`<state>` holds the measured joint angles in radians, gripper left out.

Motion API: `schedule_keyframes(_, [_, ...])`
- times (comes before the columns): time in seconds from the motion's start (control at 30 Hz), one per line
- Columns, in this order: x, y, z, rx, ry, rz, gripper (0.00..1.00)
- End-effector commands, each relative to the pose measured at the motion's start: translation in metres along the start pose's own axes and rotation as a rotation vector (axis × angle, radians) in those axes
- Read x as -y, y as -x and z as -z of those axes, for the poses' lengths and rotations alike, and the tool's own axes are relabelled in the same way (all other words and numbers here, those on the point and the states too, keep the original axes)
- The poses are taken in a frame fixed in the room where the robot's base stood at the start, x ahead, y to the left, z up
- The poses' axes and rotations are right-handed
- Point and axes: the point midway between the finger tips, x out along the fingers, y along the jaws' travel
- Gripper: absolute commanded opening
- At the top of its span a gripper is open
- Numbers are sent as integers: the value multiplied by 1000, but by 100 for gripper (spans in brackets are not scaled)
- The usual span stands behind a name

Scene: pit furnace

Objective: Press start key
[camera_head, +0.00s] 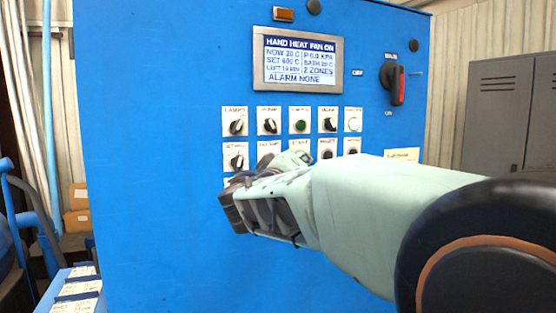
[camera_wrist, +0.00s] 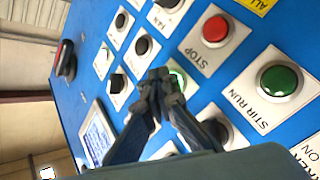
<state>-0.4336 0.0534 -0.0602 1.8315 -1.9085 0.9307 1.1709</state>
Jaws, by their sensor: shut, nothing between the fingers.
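My gripper (camera_wrist: 160,74) is shut and empty, with its fingertips close to the blue control panel (camera_head: 150,130). In the wrist view the tips overlap the edge of a green key with a pale ring (camera_wrist: 178,78). Its label is hidden behind the fingers, so I cannot tell if it is the start key. I cannot tell whether the tips touch it. In the head view my gripper (camera_head: 232,207) and arm cover the lower rows of controls. A red STOP button (camera_wrist: 215,29) sits above the green key in the wrist view.
A green STIR RUN button (camera_wrist: 279,80) is right of the fingers in the wrist view. Knobs and buttons fill the upper rows. The display (camera_head: 298,60) reads ALARM NONE. A red-handled MAIN switch (camera_head: 397,85) is at the upper right. Grey lockers (camera_head: 500,110) stand behind.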

Motion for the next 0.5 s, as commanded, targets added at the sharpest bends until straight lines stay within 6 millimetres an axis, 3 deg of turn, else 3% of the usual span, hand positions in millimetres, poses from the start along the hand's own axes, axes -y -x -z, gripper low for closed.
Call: schedule_keyframes(0.5, [-6, 12, -9, -1, 1, 0, 0])
